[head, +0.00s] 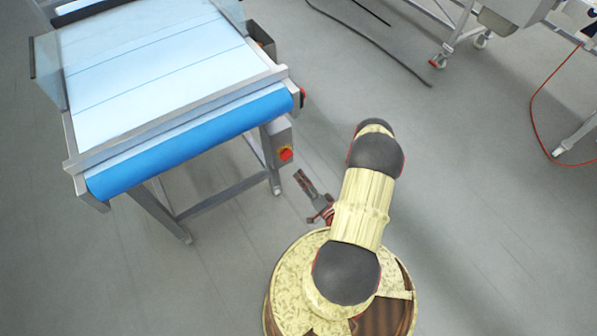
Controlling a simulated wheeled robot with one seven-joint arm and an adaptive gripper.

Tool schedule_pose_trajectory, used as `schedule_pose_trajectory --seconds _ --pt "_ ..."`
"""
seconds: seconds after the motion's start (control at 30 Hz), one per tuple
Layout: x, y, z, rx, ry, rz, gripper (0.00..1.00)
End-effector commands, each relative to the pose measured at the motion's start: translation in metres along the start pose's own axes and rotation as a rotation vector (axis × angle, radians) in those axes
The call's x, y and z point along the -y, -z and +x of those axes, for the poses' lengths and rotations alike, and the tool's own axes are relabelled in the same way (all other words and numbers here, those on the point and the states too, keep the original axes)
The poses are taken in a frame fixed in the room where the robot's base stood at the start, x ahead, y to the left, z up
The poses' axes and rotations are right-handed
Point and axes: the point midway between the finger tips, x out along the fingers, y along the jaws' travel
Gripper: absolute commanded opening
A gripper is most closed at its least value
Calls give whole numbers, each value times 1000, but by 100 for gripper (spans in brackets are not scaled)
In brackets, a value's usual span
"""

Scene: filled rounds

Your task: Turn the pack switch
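The angle of the knob is too small to read.
The conveyor (150,60) has a white belt, a blue front roller (190,143) and metal legs. A black cable (375,45) lies on the floor. Wheeled metal frames (452,38) and a red cord (533,110) are at right. Grey floor is open between.

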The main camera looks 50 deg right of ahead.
Motion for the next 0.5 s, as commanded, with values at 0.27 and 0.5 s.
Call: schedule_pose_trajectory --seconds 0.27,0.5 --pt "0 0 -7 0 1 -1 28" --pt "-2 -2 -7 8 -6 -8 28"
